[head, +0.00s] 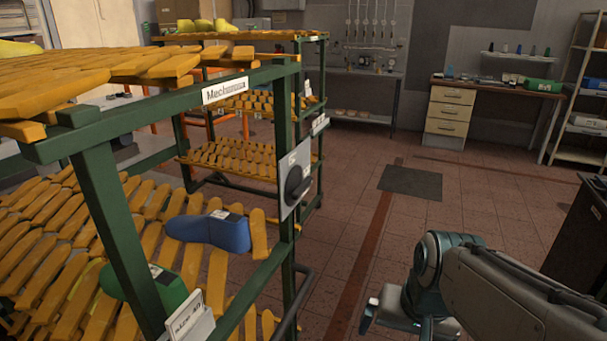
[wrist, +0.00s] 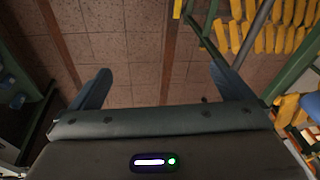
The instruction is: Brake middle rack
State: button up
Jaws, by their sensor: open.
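A green-framed rack (head: 95,145) with yellow-orange slats fills the left of the head view. A grey plate with a dark rotary knob (head: 297,184) is at its right-hand post; the knob's markings are too small to read. A second green rack (head: 322,95) stands behind it. I cannot tell which one is the middle rack. My gripper (wrist: 159,84) is open and empty in the wrist view, with bare floor between its fingers. In the head view my arm is at the lower right, apart from the knob. Wheels and any brake pedals are not visible.
A blue shoe last (head: 210,232) and a green one (head: 145,290) lie on the near rack. A dark bar (head: 292,300) sticks out low at its side. A dark cabinet (head: 580,235) stands at the right. Tiled floor (head: 350,225) between is clear, with a dark mat (head: 411,182).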

jog(key=w+a+r+m+y+p, duration=0.3)
jog(key=w+a+r+m+y, duration=0.15)
jog(key=w+m, duration=0.35)
jog(key=m+t+y+p, duration=0.2)
jog(key=m+y+p, duration=0.2)
jog(key=m+y, duration=0.6)
send_near(306, 185)
jog(key=a+h, duration=0.1)
jog(key=a, duration=0.2)
jog(key=w+a+f+m+p, duration=0.1)
jog(key=a, duration=0.1)
jog(key=w+a+h, duration=0.1)
jog(key=a, duration=0.2)
jog(key=shift+w+a+f+m+h+p, duration=0.2)
jog(key=shift+a+f+m+h+p, duration=0.1)
jog(key=shift+a+h+p, duration=0.1)
jog(key=c, duration=0.7)
